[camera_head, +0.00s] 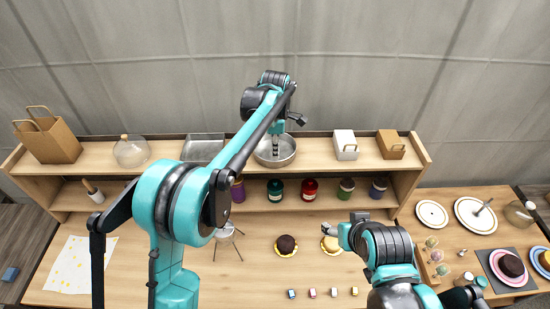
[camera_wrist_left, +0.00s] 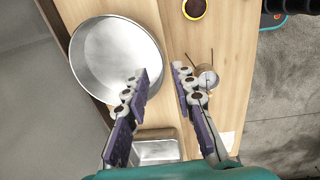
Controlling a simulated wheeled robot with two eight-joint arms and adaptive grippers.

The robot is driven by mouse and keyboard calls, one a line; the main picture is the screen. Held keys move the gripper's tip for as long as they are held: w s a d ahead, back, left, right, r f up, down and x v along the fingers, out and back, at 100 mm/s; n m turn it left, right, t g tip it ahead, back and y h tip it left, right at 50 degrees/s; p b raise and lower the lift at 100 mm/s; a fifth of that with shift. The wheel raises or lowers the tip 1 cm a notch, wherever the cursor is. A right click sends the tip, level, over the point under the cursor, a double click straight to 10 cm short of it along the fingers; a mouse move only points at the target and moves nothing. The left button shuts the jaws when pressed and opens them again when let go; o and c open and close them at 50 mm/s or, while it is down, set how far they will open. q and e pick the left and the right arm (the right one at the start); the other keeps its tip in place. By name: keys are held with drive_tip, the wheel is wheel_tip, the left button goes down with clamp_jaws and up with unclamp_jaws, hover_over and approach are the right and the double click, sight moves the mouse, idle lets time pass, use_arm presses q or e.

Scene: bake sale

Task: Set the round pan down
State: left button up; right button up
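The round pan (camera_head: 287,150) is a shallow metal pan at the middle of the upper shelf, and it looks to be resting there. It shows large at the left of the left wrist view (camera_wrist_left: 108,55). My left gripper (camera_head: 275,150) points down at the pan. In the wrist view its fingers (camera_wrist_left: 163,80) are spread apart, one over the pan's inside and one outside its rim, with a clear gap between them. I cannot tell whether either finger touches the pan. My right gripper (camera_head: 328,228) is low over the counter near a round cake; its fingers are too small to read.
The upper shelf (camera_head: 315,146) also holds a rectangular metal tray (camera_head: 203,148), a glass dome (camera_head: 131,151), a white box (camera_head: 345,145) and a brown box (camera_head: 390,144). Several jars, such as a red one (camera_head: 309,189), stand below. A dark cake (camera_head: 286,245) sits on the counter.

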use_arm(q)
drive_tip(key=s+a+r+m+t, duration=0.3)
drive_tip(key=s+a+r+m, duration=0.6)
drive_tip(key=s+a, duration=0.4)
drive_tip(key=s+a+f+m+t, duration=0.1)
drive_tip(key=s+a+f+m, duration=0.2)
drive_tip(key=s, duration=0.5)
drive_tip(key=s+a+f+m+t, duration=0.2)
drive_tip(key=s+m, duration=0.4)
drive_tip(key=s, duration=0.3)
wheel_tip(320, 180, down, 3)
drive_tip(key=shift+a+r, duration=0.2)
drive_tip(key=shift+a, duration=0.45)
drive_tip(key=shift+f, duration=0.1)
